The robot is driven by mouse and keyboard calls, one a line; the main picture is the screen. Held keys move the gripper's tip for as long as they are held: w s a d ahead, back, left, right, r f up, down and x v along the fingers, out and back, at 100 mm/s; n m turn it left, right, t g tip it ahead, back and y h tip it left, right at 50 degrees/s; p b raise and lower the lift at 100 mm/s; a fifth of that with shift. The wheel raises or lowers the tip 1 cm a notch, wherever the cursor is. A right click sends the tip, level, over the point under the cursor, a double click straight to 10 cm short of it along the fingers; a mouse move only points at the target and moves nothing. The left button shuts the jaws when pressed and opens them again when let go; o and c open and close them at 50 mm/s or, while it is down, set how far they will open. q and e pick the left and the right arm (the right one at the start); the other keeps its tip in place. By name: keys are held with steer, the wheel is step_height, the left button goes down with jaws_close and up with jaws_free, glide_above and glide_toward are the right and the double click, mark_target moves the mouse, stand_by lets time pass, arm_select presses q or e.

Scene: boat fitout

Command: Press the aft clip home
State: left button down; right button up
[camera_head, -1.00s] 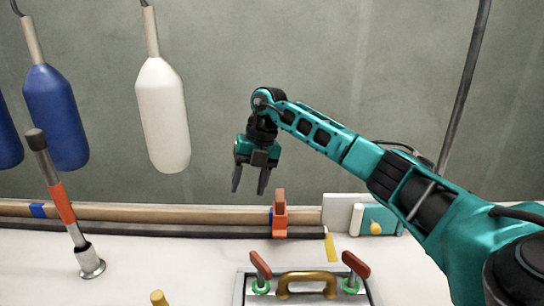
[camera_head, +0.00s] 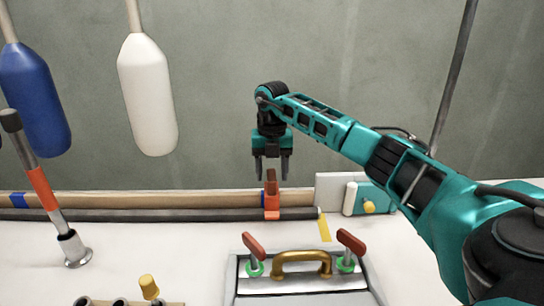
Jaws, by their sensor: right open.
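An orange clip (camera_head: 271,206) stands upright at the wooden pole (camera_head: 150,199) and the dark pole (camera_head: 150,214) along the back of the white surface. Its darker upper tab points up. A blue band or clip (camera_head: 18,201) sits on the wooden pole at the far left. My right gripper (camera_head: 270,177) points down, open and empty, directly over the orange clip. In the picture the tab's top shows between its fingertips; I cannot tell whether they touch it. My left gripper is out of view.
A hatch (camera_head: 300,300) with a brass handle (camera_head: 302,256) and two red-handled latches (camera_head: 254,245) lies in front. A silver-based lever (camera_head: 40,185) stands left. White (camera_head: 148,100) and blue (camera_head: 35,95) fenders hang behind. A teal box (camera_head: 372,199) sits right of the clip.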

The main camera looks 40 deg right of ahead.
mark_target(271, 193)
steer(key=shift+f, duration=1)
jaws_close()
steer(key=shift+f, duration=0.15)
stand_by(0.5)
steer(key=shift+s+a+f, duration=0.1)
steer(key=shift+f, duration=0.55)
